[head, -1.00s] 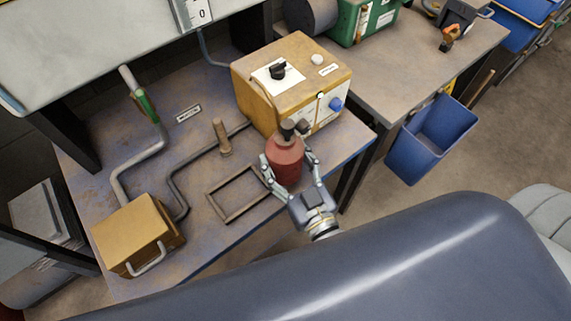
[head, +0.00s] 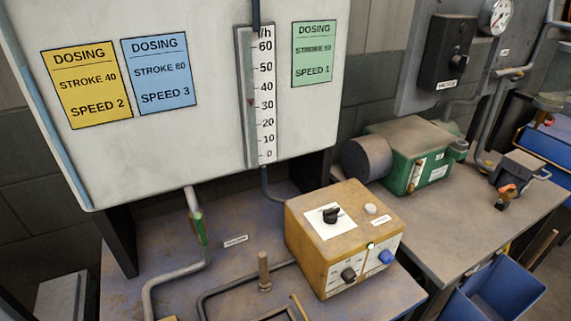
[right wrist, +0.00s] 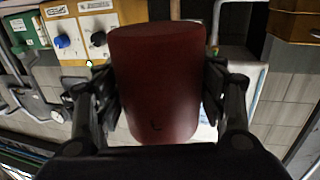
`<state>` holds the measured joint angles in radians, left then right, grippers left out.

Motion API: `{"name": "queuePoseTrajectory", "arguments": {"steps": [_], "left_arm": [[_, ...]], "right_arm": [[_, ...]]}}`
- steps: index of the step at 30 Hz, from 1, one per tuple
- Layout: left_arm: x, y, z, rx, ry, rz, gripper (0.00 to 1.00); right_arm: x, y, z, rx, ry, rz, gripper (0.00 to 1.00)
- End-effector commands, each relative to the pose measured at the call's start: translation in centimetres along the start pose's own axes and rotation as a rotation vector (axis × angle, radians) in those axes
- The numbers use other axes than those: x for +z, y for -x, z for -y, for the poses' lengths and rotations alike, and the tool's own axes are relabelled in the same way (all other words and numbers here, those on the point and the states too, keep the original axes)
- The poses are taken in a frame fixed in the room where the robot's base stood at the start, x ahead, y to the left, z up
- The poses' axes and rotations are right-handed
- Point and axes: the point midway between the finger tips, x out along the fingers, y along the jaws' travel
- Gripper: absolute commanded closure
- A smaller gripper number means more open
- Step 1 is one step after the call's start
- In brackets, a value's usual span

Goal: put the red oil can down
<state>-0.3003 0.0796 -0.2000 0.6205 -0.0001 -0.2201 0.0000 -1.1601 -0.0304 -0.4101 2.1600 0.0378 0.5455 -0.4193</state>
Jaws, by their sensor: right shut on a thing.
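My right gripper (right wrist: 157,92) shows in the right wrist view, with a dark finger on each side of the red oil can (right wrist: 155,70). It is shut on the can, whose plain red body fills the middle of that view. The can's spout and top are not clear there, and I cannot tell whether it touches the bench. Neither the can nor a gripper shows in the head view now. My left gripper is not in view.
A yellow control box (head: 312,238) with knobs stands on the worn bench (head: 232,275). Pipes and a short upright post (head: 264,270) are left of it. A dosing board (head: 205,120) hangs above. A green pump (head: 415,150) and a blue bin (head: 495,295) are at right.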

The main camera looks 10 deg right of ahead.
Motion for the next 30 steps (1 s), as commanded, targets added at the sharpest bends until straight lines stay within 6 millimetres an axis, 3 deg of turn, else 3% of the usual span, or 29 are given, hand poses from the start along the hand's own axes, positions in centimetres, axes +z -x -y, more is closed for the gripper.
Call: {"name": "queuePoseTrajectory", "arguments": {"steps": [5, 12, 15, 21, 30], "left_arm": [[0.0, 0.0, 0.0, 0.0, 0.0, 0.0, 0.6], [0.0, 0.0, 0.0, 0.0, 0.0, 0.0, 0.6], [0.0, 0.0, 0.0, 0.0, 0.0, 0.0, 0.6], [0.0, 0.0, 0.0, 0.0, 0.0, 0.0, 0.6], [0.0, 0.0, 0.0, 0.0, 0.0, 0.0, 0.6]], "right_arm": [[-0.6, -2.3, -2.0, 0.017, 0.008, -0.011, 0.76], [-3.5, -8.6, -8.6, 0.075, 0.014, -0.012, 0.76], [-4.8, -10.2, -10.8, 0.099, 0.009, -0.01, 0.76], [-6.2, -11.4, -12.8, 0.123, 0.0, -0.004, 0.76], [-6.2, -11.5, -13.0, 0.124, -0.001, -0.002, 0.76]]}}
